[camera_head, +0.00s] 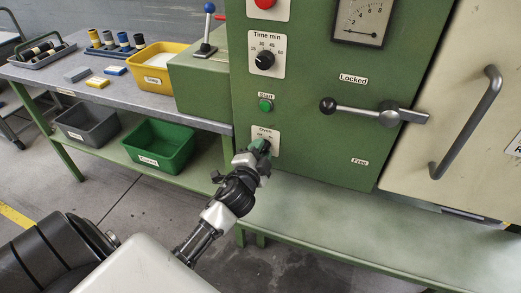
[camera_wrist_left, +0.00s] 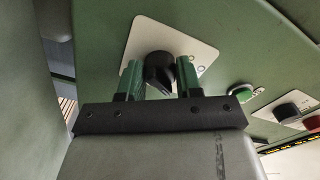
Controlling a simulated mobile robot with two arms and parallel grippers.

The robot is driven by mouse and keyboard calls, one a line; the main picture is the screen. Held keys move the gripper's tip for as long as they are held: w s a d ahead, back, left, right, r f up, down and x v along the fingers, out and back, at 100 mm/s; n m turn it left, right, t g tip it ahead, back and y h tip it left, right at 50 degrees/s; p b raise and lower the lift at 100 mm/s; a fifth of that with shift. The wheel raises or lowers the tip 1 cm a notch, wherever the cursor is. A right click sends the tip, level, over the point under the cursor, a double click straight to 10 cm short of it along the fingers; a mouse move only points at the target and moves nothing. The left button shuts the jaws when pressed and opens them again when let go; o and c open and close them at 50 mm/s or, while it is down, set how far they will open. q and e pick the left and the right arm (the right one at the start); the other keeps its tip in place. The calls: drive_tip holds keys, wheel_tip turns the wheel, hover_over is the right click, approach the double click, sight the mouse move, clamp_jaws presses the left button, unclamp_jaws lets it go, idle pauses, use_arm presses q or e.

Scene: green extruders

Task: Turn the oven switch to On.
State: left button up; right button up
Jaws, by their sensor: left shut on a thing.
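The oven switch is a black knob (camera_wrist_left: 159,68) on a pale plate (camera_wrist_left: 180,42) in the left wrist view. In the head view its plate, labelled Oven (camera_head: 266,131), is low on the green panel, and the knob is hidden behind my gripper. My left gripper (camera_head: 260,147) is at the switch. In the left wrist view its two green fingers (camera_wrist_left: 160,80) stand on either side of the knob and are shut on it. I cannot read which setting the knob points to. My right gripper is in neither view.
Above the switch are the green Start button (camera_head: 265,104) and the Time min knob (camera_head: 264,60). A lever with a black ball (camera_head: 328,105) sticks out to the right, beside the oven door handle (camera_head: 480,120). A workbench with a yellow bin (camera_head: 160,82) stands left.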

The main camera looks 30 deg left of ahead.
use_arm(q)
drive_tip(key=o, duration=0.9)
drive_tip(key=shift+s, duration=0.1)
drive_tip(key=v, duration=1)
drive_tip(key=shift+s+d+b, duration=0.2)
drive_tip(key=shift+s+b, duration=0.05)
drive_tip(key=shift+b, duration=0.15)
